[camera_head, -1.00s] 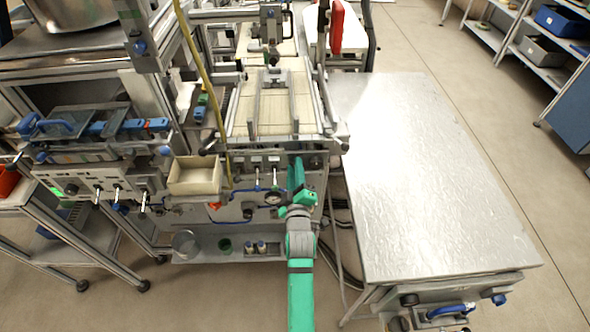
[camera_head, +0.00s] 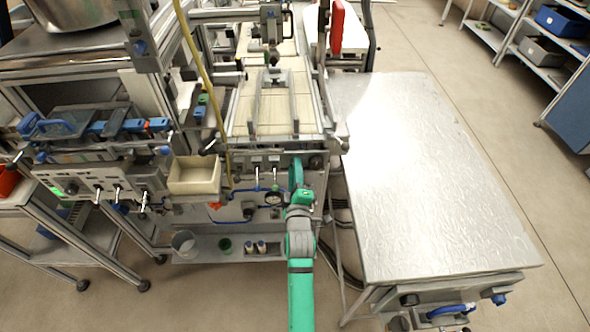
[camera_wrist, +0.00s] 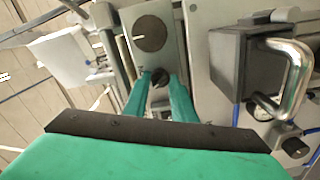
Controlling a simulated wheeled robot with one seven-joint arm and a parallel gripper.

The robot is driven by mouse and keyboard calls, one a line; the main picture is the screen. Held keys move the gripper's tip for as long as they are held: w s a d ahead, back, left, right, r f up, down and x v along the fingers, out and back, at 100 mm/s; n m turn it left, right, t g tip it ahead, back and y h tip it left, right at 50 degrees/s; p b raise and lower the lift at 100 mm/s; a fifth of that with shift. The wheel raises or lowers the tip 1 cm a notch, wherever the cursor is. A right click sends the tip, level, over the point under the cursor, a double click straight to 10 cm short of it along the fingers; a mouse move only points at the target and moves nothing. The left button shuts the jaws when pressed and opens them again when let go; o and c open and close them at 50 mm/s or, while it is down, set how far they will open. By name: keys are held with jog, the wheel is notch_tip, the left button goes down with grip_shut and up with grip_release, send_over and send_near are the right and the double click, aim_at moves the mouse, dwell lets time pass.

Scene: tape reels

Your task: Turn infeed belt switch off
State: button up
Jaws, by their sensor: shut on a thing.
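The front panel (camera_head: 240,166) of the belt machine carries switches below the belt. My gripper (camera_head: 296,172), green, reaches up to the right part of this panel. In the wrist view its two green fingers (camera_wrist: 160,84) are closed around a small dark switch knob (camera_wrist: 159,76) on a light grey plate. The gripper hides this knob in the head view. The knob's exact turn angle cannot be read. A dark round disc (camera_wrist: 150,33) sits on the same plate beyond the knob.
Two lever switches (camera_head: 266,178) stand left of my gripper, with a round gauge (camera_head: 273,197) below. A beige bin (camera_head: 195,176) hangs further left. A dark box with a metal handle (camera_wrist: 290,80) lies right of the fingers in the wrist view. A metal table (camera_head: 430,180) stands at right.

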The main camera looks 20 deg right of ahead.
jog(key=o, duration=1.1)
jog(key=shift+c, duration=0.2)
jog(key=v, duration=1.1)
jog(key=s+a+f+m+y, duration=0.1)
jog(key=s+a+f, duration=0.15)
jog(key=s, duration=0.35)
jog(key=s+a+f+m+g+y, duration=0.1)
jog(key=s+a+m, duration=0.1)
jog(key=s+a, duration=0.25)
jog(key=s+a+f+m+y, duration=0.1)
jog(key=s+a+f, duration=0.15)
jog(key=s, duration=0.45)
jog(key=s+a+r+m+y, duration=0.1)
jog(key=s+a+r+m, duration=0.1)
jog(key=s, duration=0.6)
jog(key=s+a+r+m+g+y, duration=0.1)
jog(key=s+a+m, duration=0.3)
jog(key=s, duration=0.5)
jog(key=shift+a+r+m, duration=0.3)
jog(key=shift+a+r, duration=0.2)
jog(key=shift+a, duration=0.25)
